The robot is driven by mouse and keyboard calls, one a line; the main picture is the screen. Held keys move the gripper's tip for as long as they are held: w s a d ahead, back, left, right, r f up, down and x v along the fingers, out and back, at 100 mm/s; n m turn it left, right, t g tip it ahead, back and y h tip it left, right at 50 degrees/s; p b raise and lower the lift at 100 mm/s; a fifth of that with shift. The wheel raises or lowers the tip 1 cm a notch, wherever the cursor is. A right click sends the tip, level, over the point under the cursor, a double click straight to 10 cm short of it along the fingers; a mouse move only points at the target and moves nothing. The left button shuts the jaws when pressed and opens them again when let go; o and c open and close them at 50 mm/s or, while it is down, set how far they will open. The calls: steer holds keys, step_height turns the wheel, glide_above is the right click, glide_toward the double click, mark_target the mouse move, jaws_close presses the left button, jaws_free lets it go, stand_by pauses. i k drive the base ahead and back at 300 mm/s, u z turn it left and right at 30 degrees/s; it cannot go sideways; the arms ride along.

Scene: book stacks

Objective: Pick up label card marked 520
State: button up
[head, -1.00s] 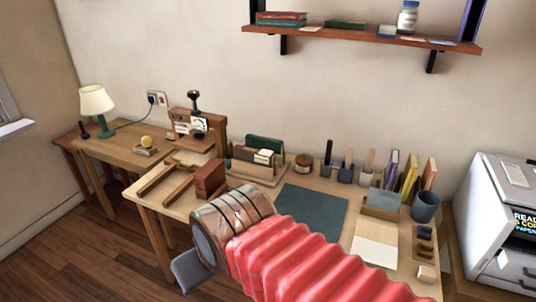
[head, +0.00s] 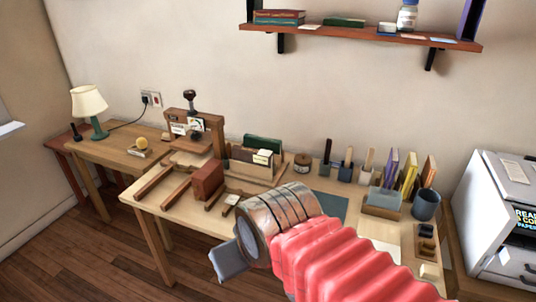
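I cannot make out a card marked 520; any print is too small to read. Small pale cards (head: 180,128) show on the wooden press at the back left of the desk. More pale cards (head: 262,157) stand in a wooden holder at the middle back. A small pale piece (head: 231,199) lies on dark wooden parts just left of my arm. My gripper (head: 228,262) shows only as a grey-blue part beyond the metal cuff, in front of the desk's near edge. Its fingertips are hidden, and I see no card held.
The wooden desk (head: 150,197) bears a reddish-brown block (head: 207,181), a dark mat (head: 333,206) partly behind my arm, pen pots and upright books (head: 409,178). A wall shelf (head: 350,34) holds books, a jar and pale cards. A grey-white machine (head: 500,190) stands at right.

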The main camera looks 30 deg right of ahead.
mark_target(267, 153)
steer(key=i, duration=1)
